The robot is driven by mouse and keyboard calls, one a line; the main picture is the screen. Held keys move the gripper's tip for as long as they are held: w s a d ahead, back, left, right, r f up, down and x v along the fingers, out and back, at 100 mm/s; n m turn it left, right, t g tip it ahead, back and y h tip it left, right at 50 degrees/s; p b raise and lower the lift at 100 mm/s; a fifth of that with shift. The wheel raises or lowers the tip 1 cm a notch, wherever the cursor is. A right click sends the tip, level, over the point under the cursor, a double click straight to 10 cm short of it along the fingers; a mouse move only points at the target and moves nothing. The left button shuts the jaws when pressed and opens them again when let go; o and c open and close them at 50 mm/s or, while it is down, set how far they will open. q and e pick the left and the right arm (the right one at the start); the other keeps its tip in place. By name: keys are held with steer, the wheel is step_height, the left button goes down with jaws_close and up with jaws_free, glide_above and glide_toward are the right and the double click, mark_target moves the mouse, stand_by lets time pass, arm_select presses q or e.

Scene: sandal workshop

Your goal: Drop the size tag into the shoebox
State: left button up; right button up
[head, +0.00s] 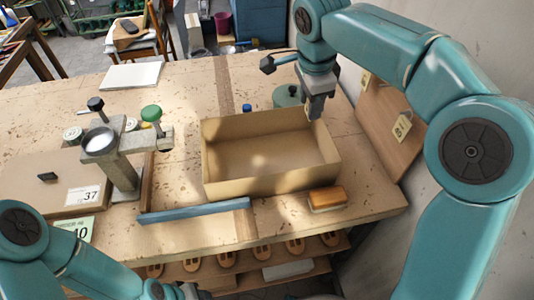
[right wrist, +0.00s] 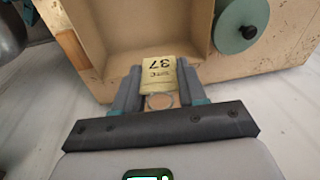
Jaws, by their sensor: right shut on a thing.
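The shoebox (head: 275,186) is an open, empty tan box on the bench in the head view. Its wall also shows in the right wrist view (right wrist: 192,22). My right gripper (head: 316,108) points down at the box's far right corner. In the right wrist view my right gripper (right wrist: 158,88) is shut on the yellow size tag (right wrist: 159,76), marked 37, with a ring at its near end. The tag appears against the box's edge in that view; its height above it is unclear. My left arm shows at the bottom left of the head view; its jaws are not clear.
A green round-lidded pot (head: 287,95) stands behind the box. A wooden-backed brush (head: 327,198) lies at its front right, a blue bar (head: 195,211) at its front left. A metal press stand (head: 122,170) and a lid labelled 37 (head: 50,180) are further left.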

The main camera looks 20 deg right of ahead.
stand_by(0.3)
steer(key=shift+w+n, duration=0.2)
steer(key=shift+n, duration=0.3)
steer(key=a+f+n+y+p, duration=0.1)
steer(key=a+n+p, duration=0.6)
steer(key=a+n, duration=0.1)
step_height(320, 180, down, 7)
steer(key=b, duration=0.5)
steer(key=shift+w+r, duration=0.2)
steer(key=shift+w, duration=0.1)
steer(key=shift+d, duration=0.1)
